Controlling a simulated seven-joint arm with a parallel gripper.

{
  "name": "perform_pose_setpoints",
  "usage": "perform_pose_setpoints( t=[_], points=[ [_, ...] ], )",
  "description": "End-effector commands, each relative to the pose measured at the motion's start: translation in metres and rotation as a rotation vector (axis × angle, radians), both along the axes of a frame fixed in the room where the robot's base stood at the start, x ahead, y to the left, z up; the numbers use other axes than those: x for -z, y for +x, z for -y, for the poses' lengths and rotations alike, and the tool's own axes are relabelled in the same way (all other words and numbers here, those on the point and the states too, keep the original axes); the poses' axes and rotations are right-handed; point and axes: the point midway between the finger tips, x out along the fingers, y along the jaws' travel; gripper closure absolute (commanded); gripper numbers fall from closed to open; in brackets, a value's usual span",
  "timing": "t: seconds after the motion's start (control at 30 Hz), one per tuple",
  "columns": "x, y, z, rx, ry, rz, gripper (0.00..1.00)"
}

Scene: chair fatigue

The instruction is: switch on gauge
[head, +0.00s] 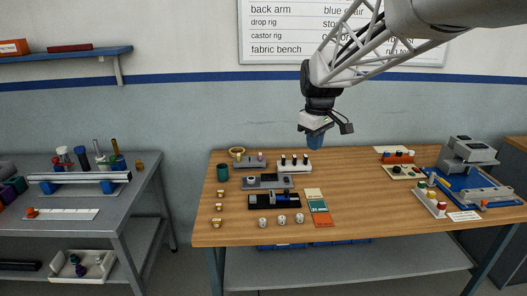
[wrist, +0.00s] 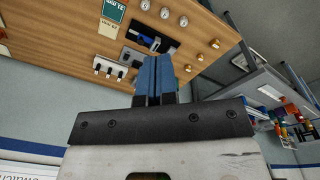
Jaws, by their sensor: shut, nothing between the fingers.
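No thing in view is clearly marked as the gauge. Candidates on the wooden bench (head: 360,165) are a grey block with a round part on top (head: 268,182) and a black tray with a blue and silver device (head: 275,200). The tray also shows in the wrist view (wrist: 150,40). Three small round white pieces (head: 282,220) stand at the front edge. My gripper (head: 315,143) hangs above the bench's back edge, apart from everything. Its blue fingers (wrist: 155,75) are shut and empty. Any switch is too small to make out.
A blue-based machine (head: 470,185) and a button strip (head: 431,200) stand right. The bench's middle right is clear. A grey bench (head: 90,215) stands left.

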Motion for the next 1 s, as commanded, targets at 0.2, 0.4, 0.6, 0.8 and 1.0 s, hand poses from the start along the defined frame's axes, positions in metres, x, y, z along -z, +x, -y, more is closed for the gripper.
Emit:
perform_pose_setpoints(
  t=[0.2, 0.4, 0.6, 0.8, 1.0],
  points=[
    [0.008, 0.044, -0.001, -0.083, -0.004, -0.022, 1.00],
    [0.018, 0.082, -0.001, -0.159, -0.008, -0.038, 1.00],
    [0.030, 0.119, -0.002, -0.237, -0.010, -0.056, 1.00],
    [0.044, 0.156, -0.003, -0.313, -0.010, -0.072, 1.00],
    [0.062, 0.192, -0.004, -0.390, -0.009, -0.089, 1.00]
  ],
)
